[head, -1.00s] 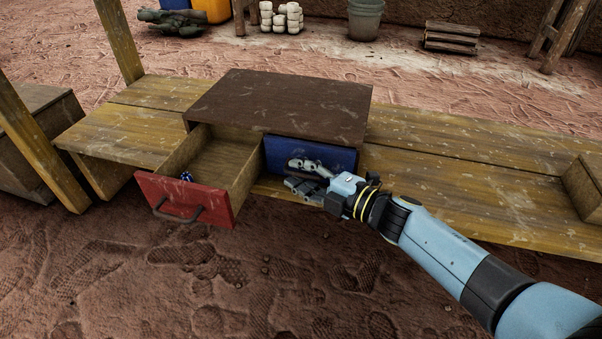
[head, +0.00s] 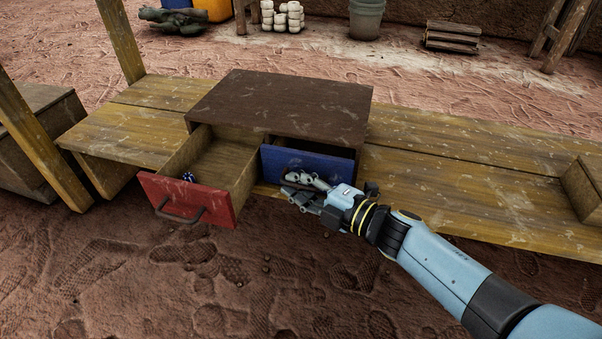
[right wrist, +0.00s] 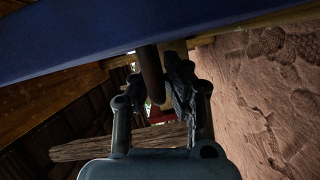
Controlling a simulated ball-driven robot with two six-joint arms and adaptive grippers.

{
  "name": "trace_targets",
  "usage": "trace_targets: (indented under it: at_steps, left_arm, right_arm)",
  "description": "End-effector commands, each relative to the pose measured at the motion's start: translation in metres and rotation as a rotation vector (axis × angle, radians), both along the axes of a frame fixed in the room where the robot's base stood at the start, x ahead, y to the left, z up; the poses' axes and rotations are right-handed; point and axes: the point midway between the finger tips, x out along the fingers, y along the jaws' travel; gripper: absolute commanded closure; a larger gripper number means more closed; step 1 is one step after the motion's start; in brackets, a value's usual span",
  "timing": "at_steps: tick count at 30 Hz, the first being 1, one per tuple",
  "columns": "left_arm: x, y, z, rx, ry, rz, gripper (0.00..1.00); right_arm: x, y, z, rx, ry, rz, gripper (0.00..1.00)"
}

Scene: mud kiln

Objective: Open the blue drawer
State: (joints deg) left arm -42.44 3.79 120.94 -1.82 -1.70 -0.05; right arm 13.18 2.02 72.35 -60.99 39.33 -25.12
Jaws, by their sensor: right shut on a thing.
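The blue drawer (head: 306,163) is the right-hand drawer of a dark brown cabinet (head: 283,101). Its front stands slightly out from the cabinet, with a narrow dark gap at its top. My right gripper (head: 290,186) is at the front of the blue drawer, low down, and covers its handle in the head view. In the right wrist view, the blue front (right wrist: 120,35) crosses the top, and my right gripper (right wrist: 160,80) is shut on the drawer's dark handle (right wrist: 151,75). My left gripper is not in view.
The red drawer (head: 187,200) beside it is pulled far out, with a small blue-and-white object (head: 188,177) inside. The cabinet sits on a wooden bench (head: 470,170). A wooden box (head: 585,185) is at the right. Open muddy ground lies in front.

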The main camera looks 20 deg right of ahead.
Motion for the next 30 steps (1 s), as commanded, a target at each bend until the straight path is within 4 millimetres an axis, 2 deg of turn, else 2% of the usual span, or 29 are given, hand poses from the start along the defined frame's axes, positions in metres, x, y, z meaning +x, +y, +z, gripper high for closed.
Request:
trace_targets:
  at_steps: [6, 12, 18, 24, 30]
  left_arm:
    - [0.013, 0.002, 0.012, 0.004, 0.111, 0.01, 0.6]
    - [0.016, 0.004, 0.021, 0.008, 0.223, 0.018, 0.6]
    - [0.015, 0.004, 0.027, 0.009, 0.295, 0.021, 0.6]
    - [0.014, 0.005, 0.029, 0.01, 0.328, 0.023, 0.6]
    - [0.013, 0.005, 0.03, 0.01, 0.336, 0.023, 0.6]
  right_arm:
    - [-0.036, 0.024, 0.003, 0.003, 0.001, 0.0, 1.0]
    - [-0.073, 0.049, 0.002, 0.0, 0.001, -0.001, 1.0]
    - [-0.099, 0.066, 0.001, 0.001, 0.001, -0.001, 1.0]
    - [-0.111, 0.074, 0.0, -0.001, 0.001, -0.001, 1.0]
    - [-0.114, 0.076, 0.0, -0.001, 0.001, -0.001, 1.0]
